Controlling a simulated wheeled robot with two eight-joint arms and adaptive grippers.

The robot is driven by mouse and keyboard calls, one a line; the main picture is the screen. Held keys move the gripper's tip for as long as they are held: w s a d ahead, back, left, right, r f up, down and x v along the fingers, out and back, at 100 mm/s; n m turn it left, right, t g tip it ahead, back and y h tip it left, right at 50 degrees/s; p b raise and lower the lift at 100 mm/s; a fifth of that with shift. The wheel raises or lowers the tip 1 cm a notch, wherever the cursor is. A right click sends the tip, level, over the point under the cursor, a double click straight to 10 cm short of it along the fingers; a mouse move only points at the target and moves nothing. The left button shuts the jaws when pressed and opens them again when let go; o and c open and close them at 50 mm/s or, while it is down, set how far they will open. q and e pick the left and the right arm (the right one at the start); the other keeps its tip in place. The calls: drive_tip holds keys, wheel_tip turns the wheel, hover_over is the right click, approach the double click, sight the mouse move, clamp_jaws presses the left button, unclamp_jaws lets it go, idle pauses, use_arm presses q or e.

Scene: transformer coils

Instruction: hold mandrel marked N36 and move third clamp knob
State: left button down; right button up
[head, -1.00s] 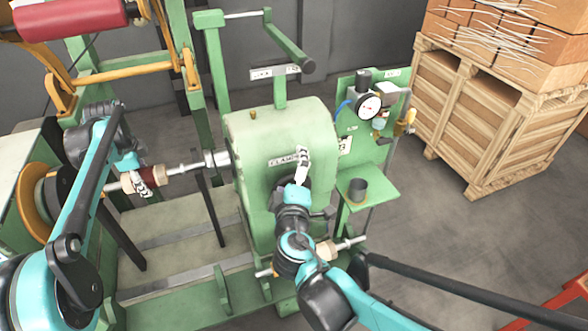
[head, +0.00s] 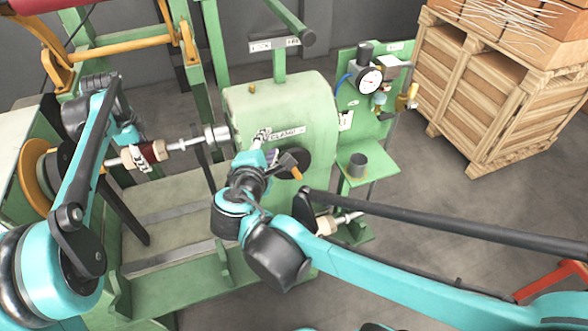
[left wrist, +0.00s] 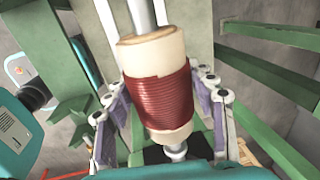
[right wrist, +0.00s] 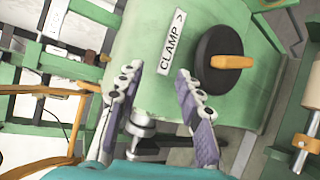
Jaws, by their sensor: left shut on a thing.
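A pale mandrel with a dark red winding (head: 153,150) sits on the shaft left of the green housing. The left wrist view also shows the mandrel (left wrist: 170,92); no N36 mark is readable. My left gripper (head: 140,158) is shut around it, fingers on both sides. The clamp knob, a round black disc with an orange handle (right wrist: 228,62), is on the housing below the CLAMP label; it also shows in the head view (head: 293,165). My right gripper (right wrist: 158,78) is open and empty, beside the knob, apart from it.
The green housing (head: 270,110) carries a CLAMP label (right wrist: 172,42). A gauge panel (head: 369,80) and a small shelf with a grey cup (head: 357,165) stand to its right. Another pale mandrel (head: 325,226) is low at the front. Wooden crates (head: 490,100) stand at the right.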

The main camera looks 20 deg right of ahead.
sight(294, 171)
drive_tip(key=d+m+g, duration=0.1)
drive_tip(key=m, duration=0.1)
drive_tip(key=w+d+m+g, duration=0.1)
drive_tip(key=m+g, duration=0.1)
drive_tip(key=d+f+m+g, duration=0.1)
drive_tip(key=m, duration=0.1)
drive_tip(key=shift+w+g, duration=0.3)
drive_tip(key=shift+w, duration=0.1)
drive_tip(key=shift+d+f+m+g, duration=0.1)
drive_tip(key=shift+f+m+g, duration=0.05)
drive_tip(key=shift+m+g, duration=0.3)
drive_tip(key=shift+d+f+m+g, duration=0.1)
drive_tip(key=shift+m+g, duration=0.25)
drive_tip(key=shift+m, duration=0.2)
drive_tip(key=shift+d+m+g, duration=0.15)
drive_tip(key=shift+m+g, duration=0.65)
drive_tip(key=shift+m, duration=0.2)
drive_tip(key=shift+s+m+g+y, duration=0.15)
drive_tip(key=shift+m+g+y, duration=0.45)
drive_tip(key=shift+m+g, duration=0.4)
drive_tip(key=d+f+m+g, duration=0.1)
drive_tip(key=f, duration=0.2)
drive_tip(key=d+f+m+y, duration=0.1)
drive_tip(key=f, duration=0.3)
drive_tip(key=s+d+f+m+g+y, duration=0.1)
drive_tip(key=f, duration=0.2)
drive_tip(key=shift+s+f+m+g, duration=0.1)
drive_tip(key=shift+f+m+g, duration=0.2)
clamp_jaws()
